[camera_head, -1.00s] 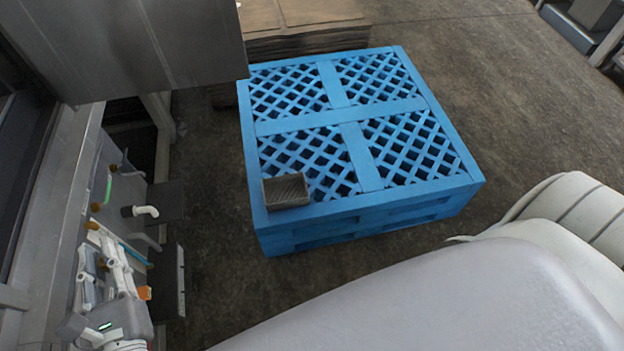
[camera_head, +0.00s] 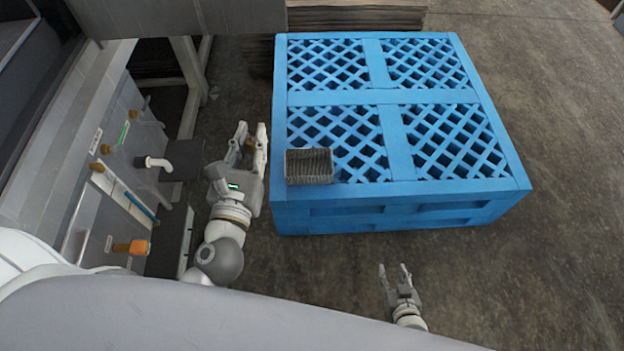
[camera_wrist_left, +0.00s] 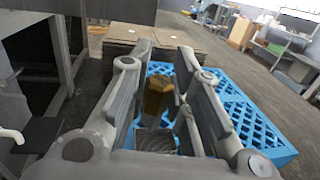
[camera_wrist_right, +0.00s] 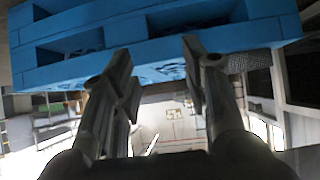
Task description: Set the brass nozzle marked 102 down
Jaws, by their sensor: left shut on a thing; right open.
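A brass nozzle (camera_head: 249,146) is between the fingers of my left gripper (camera_head: 251,132), which is shut on it. In the left wrist view the nozzle (camera_wrist_left: 157,96) shows as a brown hexagonal piece, roughly upright; no marking is legible. The gripper is left of the blue pallet (camera_head: 350,98), and the nozzle is clear of the dark ribbed basket (camera_head: 309,166) on the pallet's near left corner. In the left wrist view the basket (camera_wrist_left: 155,141) appears below the nozzle. My right gripper (camera_head: 394,270) is open and empty, in front of the pallet.
A panel (camera_head: 120,190) at the left carries several brass-coloured fittings, a white elbow pipe (camera_head: 153,163) and an orange-capped part (camera_head: 131,247). A stack of brown sheets (camera_head: 355,17) lies behind the pallet. The floor right of the pallet is clear; most of the pallet top is bare.

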